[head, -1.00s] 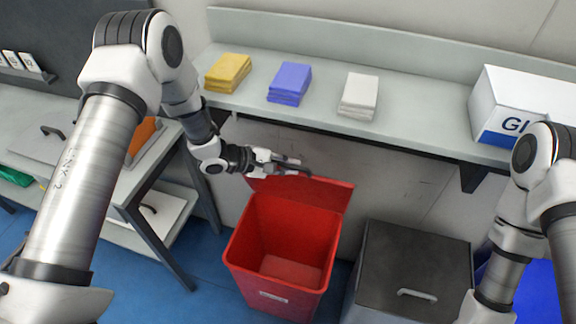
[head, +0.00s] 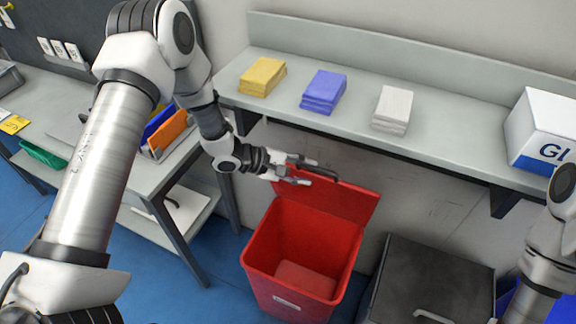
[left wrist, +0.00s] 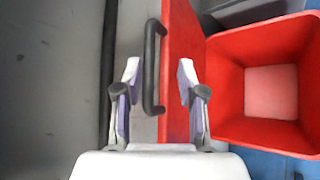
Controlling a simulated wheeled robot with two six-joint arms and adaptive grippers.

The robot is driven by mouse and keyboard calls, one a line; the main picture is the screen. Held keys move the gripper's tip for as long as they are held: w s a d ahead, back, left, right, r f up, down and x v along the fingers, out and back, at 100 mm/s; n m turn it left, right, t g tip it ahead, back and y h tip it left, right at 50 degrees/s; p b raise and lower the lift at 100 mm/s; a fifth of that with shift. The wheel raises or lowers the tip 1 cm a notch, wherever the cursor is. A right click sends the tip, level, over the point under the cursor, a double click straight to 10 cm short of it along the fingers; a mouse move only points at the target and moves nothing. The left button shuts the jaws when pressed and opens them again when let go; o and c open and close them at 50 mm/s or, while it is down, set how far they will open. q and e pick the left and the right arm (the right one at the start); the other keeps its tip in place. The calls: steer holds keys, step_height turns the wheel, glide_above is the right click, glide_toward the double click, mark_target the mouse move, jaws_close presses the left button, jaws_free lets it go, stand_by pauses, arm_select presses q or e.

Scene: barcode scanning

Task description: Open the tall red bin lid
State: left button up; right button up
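The tall red bin (head: 300,255) stands open, its inside visible and empty. Its red lid (head: 345,195) is tipped up at the back edge, near the wall. The lid's dark bar handle (head: 345,178) also shows in the left wrist view (left wrist: 153,65). My left gripper (head: 308,172) is at the raised lid. In the left wrist view its two fingers (left wrist: 158,80) are spread, with the handle between them and a gap on each side. My right arm (head: 550,240) shows at the right edge; its gripper is out of view.
A shelf (head: 450,130) above the bins bears yellow (head: 262,76), blue (head: 324,92) and white (head: 392,109) stacks and a white-blue box (head: 540,130). A dark-lidded bin (head: 435,275) stands right of the red bin. A side table (head: 100,150) is at left.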

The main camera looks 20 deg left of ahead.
arm_select(q)
steer(key=v, duration=0.8)
steer(key=shift+a+r, duration=0.2)
